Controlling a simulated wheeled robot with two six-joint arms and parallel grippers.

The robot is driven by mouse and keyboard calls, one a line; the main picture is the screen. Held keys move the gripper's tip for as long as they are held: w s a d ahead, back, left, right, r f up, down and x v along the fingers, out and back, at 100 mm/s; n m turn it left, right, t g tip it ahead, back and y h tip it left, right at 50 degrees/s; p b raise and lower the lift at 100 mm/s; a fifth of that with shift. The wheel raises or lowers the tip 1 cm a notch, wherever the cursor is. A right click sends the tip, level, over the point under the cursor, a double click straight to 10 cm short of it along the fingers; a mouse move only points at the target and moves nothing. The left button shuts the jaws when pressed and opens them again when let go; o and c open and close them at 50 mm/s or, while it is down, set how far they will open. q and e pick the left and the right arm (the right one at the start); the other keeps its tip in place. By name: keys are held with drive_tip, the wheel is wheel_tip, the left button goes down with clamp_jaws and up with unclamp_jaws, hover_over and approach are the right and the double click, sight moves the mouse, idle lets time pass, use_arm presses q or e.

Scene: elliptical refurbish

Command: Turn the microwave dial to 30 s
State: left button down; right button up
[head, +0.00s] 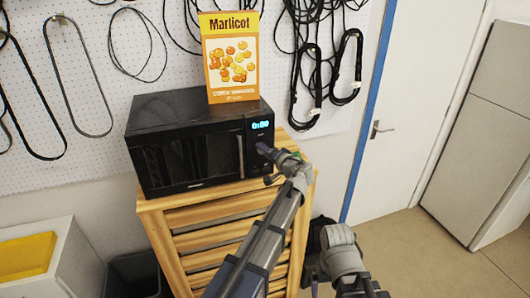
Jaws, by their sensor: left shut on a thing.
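The black microwave (190,155) stands on a slatted wooden cabinet, its front facing me. Its control panel on the right carries a lit blue display (260,125); the digits are too small to read surely. My left gripper (265,149) is at the panel below the display, shut on the microwave dial. The gripper covers the dial, so its pointer and marks are hidden. Part of my right arm shows at the bottom right, but its gripper is not in view.
A yellow-orange Marlicot box (231,75) stands on top of the microwave. The wooden cabinet (175,245) is below it. Cables (345,70) hang on the pegboard wall behind. A white door (405,125) and open floor (420,260) lie to the right.

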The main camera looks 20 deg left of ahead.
use_arm(q)
drive_tip(key=shift+f, duration=0.1)
drive_tip(key=shift+d+f+m+y+b, duration=0.1)
drive_tip(key=shift+m+y+b, duration=0.7)
drive_tip(key=shift+m+b, duration=1.1)
drive_tip(key=shift+m+p, duration=0.4)
drive_tip(key=shift+m, duration=0.1)
drive_tip(key=shift+c, duration=1.6)
unclamp_jaws()
drive_tip(key=v, duration=0.7)
drive_tip(key=shift+s+d+p, duration=0.2)
drive_tip(key=shift+d+p, duration=0.15)
